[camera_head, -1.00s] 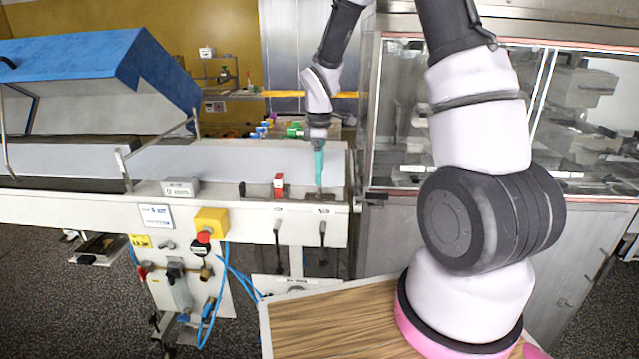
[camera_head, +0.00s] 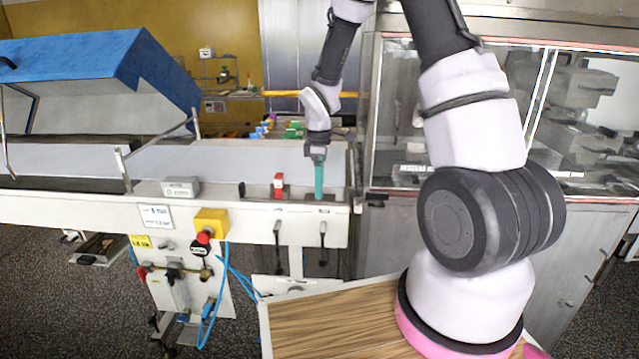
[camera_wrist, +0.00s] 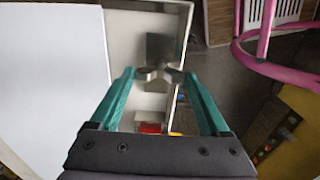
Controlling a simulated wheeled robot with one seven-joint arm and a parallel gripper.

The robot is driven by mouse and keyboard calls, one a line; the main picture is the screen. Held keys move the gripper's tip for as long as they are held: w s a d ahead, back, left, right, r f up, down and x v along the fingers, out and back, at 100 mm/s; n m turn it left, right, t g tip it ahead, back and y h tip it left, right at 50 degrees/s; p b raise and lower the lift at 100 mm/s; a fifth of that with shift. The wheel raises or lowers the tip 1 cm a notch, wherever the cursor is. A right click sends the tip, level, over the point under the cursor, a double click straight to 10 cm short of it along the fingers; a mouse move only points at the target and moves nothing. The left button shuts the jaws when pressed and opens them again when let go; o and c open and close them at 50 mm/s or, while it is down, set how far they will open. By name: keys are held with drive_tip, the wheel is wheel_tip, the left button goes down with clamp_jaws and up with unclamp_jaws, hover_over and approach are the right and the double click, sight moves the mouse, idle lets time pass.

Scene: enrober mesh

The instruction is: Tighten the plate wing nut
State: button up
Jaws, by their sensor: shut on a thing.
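The plate wing nut (camera_wrist: 158,75) shows in the wrist view as a small grey metal piece with two wings, in front of a dark grey square plate (camera_wrist: 160,47). My gripper (camera_wrist: 160,76) has its two teal fingers on either side of it, with the tips closed against the wings. In the head view my gripper (camera_head: 319,196) points straight down at the right end of the machine's white front ledge (camera_head: 225,191). The nut is hidden behind the fingers there.
A red and white switch block (camera_head: 278,184) stands just left of my gripper; its red part shows in the wrist view (camera_wrist: 150,128). A grey display box (camera_head: 180,187) and a yellow emergency-stop box (camera_head: 211,222) are farther left. A glass-fronted cabinet (camera_head: 400,150) stands close on the right.

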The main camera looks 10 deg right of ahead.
drive_tip(key=m, duration=0.8)
drive_tip(key=shift+m, duration=0.3)
drive_tip(key=m, duration=0.4)
drive_tip(key=shift+o, duration=0.2)
drive_tip(key=shift+m, duration=1.9)
drive_tip(key=o, duration=1.2)
